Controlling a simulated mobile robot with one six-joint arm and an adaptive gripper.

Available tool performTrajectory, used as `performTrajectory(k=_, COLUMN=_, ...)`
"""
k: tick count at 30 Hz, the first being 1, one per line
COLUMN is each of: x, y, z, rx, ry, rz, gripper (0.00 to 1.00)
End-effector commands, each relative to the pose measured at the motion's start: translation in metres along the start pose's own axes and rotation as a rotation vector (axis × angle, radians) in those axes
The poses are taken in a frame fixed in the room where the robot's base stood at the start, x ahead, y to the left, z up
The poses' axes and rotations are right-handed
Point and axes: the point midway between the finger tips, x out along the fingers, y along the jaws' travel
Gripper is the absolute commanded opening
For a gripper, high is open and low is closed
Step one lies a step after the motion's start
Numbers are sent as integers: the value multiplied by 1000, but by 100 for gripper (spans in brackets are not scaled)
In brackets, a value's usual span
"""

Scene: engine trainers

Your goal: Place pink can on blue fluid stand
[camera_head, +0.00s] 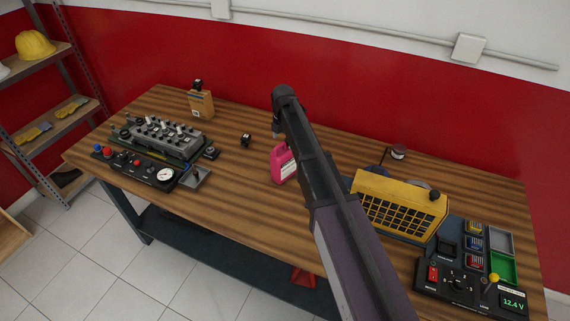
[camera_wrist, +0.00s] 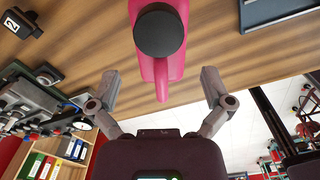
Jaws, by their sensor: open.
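The pink can (camera_head: 282,165) stands upright on the wooden bench, with a white label on its side. My arm reaches over the bench, and my gripper (camera_head: 277,128) is just above and behind the can, partly hidden by the arm. In the wrist view the pink can (camera_wrist: 177,12) shows its black cap, and its pink handle extends between the two spread fingers of my gripper (camera_wrist: 160,82). The fingers are open, with visible gaps to the handle on both sides.
A control panel with a gauge (camera_head: 165,174) and a grey engine unit (camera_head: 160,137) sit at left. A cardboard box (camera_head: 200,104) stands behind. A yellow-framed unit (camera_head: 400,200), coloured bins (camera_head: 473,242) and a meter panel (camera_head: 513,302) occupy the right. A small black block (camera_head: 246,140) stands near the can.

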Motion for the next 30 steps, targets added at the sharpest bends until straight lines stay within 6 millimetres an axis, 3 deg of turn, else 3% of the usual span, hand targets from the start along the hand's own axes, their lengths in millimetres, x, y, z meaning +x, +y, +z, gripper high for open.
performTrajectory(k=8, x=8, y=-1, z=0, rx=1, ry=0, rz=0, gripper=100)
performTrajectory(k=21, x=41, y=-2, z=2, rx=1, ry=0, rz=0, gripper=100)
performTrajectory(k=30, x=52, y=-2, z=2, rx=2, ry=0, rz=0, gripper=100)
